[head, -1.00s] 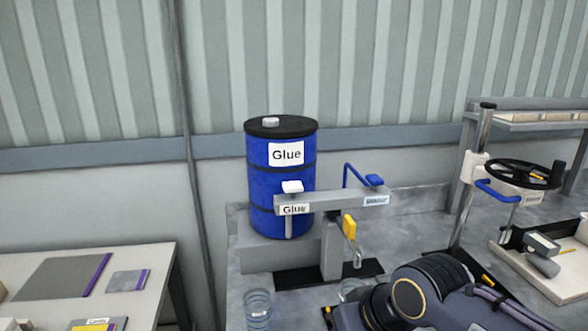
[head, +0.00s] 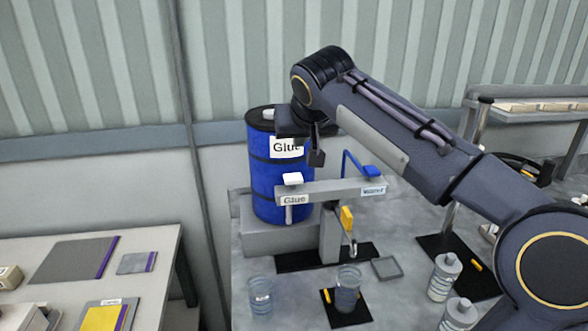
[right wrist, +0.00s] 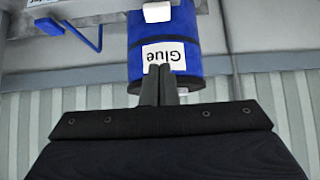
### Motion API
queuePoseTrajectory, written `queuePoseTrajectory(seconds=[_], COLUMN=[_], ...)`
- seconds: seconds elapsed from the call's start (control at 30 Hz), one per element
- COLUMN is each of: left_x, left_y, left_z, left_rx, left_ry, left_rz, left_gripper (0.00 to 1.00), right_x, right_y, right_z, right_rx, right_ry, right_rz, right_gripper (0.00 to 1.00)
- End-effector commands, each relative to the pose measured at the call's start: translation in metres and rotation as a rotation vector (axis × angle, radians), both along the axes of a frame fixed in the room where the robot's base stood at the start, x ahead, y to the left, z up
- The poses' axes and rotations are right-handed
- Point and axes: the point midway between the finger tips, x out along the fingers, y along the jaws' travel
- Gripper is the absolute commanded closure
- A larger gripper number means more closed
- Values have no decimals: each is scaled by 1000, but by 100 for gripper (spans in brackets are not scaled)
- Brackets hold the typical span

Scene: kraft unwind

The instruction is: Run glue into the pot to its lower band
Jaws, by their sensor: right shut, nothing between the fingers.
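The blue glue drum (head: 268,180) with a black lid stands behind a grey bar labelled Glue and Water. The white tap handle (head: 292,179) sits on the bar's Glue end, above a pale downspout (head: 289,214). It also shows at the top of the right wrist view (right wrist: 157,12). Two clear ribbed pots stand below: one at left (head: 260,297) on the bare bench, one (head: 348,292) on a black mat. I see no clear fill in either. My right gripper (head: 316,158) is shut and empty, raised in front of the drum above the handle. My left gripper is out of view.
A blue lever (head: 371,172) and yellow tag (head: 347,218) are at the bar's Water end. Several lidded clear jars (head: 445,277) stand at right, below my arm. A separate table (head: 150,290) holds sheets at left. A handwheel (head: 520,168) is behind my arm.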

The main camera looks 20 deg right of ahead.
Motion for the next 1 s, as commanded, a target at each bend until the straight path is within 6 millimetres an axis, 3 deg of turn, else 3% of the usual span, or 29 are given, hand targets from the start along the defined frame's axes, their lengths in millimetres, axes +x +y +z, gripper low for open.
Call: queuePoseTrajectory(seconds=[0.17,0.53,0.73,1.0], left_x=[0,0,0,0], left_y=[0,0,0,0], left_z=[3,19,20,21], left_rx=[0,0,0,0], left_ry=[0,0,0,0], left_rz=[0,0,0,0], left_gripper=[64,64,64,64], right_x=[15,68,66,67], right_y=[-4,-18,-18,-17], right_z=[-16,-70,-99,-110], right_rx=[-1,0,0,0], right_ry=[5,5,4,1], right_rz=[-1,0,0,1], right_gripper=[100,100,100,100])
